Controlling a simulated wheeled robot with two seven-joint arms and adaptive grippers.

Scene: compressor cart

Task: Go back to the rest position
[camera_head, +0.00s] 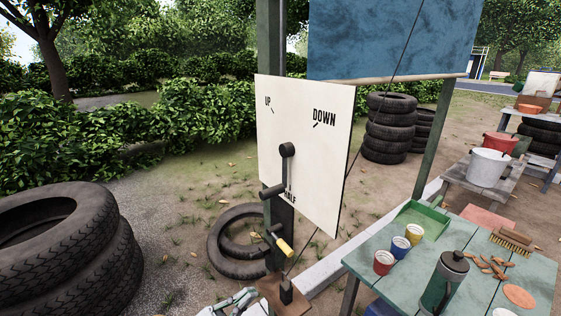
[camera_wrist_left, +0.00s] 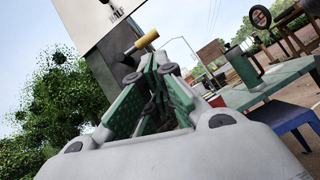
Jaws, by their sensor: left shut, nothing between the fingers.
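My left gripper (camera_head: 232,303) shows at the bottom edge of the head view, partly cut off. It is shut and empty, left of and below the yellow crank handle (camera_head: 284,246) and apart from it. In the left wrist view the closed green fingers (camera_wrist_left: 150,72) point up toward the post, with the yellow handle (camera_wrist_left: 146,40) just beyond the tips. A white board (camera_head: 320,150) on a post carries the words UP, DOWN and HALF. A dark lever (camera_head: 287,152) on it hangs down near HALF. My right gripper is in neither view.
A green table (camera_head: 388,268) at the right bears cans, a flask, a brush and a green dustpan.

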